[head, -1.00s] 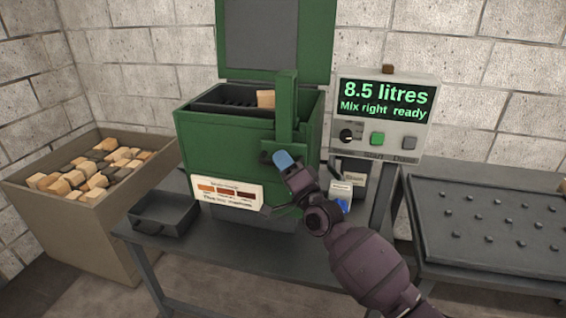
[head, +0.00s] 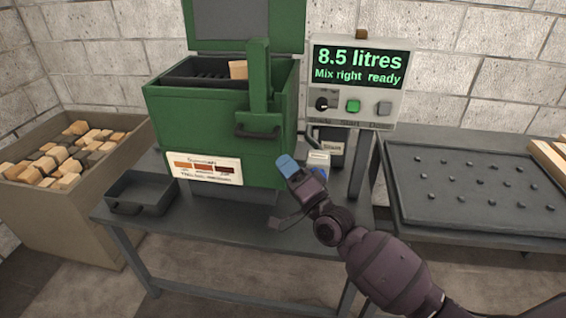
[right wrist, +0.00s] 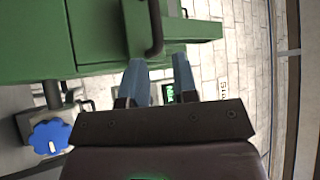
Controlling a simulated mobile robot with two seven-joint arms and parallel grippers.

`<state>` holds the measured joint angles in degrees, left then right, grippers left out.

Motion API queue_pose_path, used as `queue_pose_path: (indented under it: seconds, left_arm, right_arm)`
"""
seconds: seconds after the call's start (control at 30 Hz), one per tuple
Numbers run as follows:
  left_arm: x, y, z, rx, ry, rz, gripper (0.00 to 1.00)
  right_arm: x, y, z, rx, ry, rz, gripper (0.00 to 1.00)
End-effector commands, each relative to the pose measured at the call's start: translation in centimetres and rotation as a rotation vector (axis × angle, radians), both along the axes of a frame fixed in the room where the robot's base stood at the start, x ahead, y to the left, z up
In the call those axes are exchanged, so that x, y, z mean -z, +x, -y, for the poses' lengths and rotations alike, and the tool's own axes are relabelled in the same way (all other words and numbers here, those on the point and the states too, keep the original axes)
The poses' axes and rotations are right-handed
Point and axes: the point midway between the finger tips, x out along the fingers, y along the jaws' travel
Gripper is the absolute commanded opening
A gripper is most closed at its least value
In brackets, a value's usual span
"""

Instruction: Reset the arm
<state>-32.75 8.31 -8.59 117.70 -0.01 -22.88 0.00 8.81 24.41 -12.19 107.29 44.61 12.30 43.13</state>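My right gripper (head: 287,166) is in front of the green machine (head: 215,130), its blue fingertips just below and right of the machine's dark handle (head: 257,134). In the right wrist view its two fingers (right wrist: 160,80) stand apart with nothing held between them. The handle (right wrist: 153,30) shows beyond the fingertips there and looks clear of them. My right arm reaches in from the lower right. My left gripper is in neither view.
A display box (head: 359,82) reads "8.5 litres, Mix right ready". A dark tray (head: 140,192) sits on the table's left. A bin (head: 75,212) of blocks stands at left, a studded dark panel (head: 480,188) at right. Small containers (head: 319,162) stand behind my gripper.

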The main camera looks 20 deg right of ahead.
Motion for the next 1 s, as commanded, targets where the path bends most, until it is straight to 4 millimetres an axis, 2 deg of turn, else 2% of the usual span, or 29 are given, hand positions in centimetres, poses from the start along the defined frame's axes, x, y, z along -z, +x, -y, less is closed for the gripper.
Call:
queue_pose_path:
  seconds: [0.47, 0.57, 0.77, 0.87, 1.0]
  left_arm:
    - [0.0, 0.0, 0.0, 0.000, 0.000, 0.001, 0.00]
    - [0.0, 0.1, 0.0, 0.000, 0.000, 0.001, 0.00]
    - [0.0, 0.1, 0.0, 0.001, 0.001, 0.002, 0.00]
    - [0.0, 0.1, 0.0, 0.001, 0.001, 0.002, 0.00]
    - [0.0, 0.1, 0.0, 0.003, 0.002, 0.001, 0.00]
  right_arm:
    - [0.1, 0.1, -0.1, 0.013, -0.039, 0.003, 0.27]
    - [0.7, 0.2, -0.5, 0.032, -0.153, -0.003, 0.27]
    - [1.8, 0.0, -1.9, 0.090, -0.525, 0.006, 0.27]
    - [3.6, -0.9, -2.1, 0.122, -0.699, -0.014, 0.27]
    - [7.4, -3.3, -1.8, 0.158, -0.932, -0.080, 0.27]
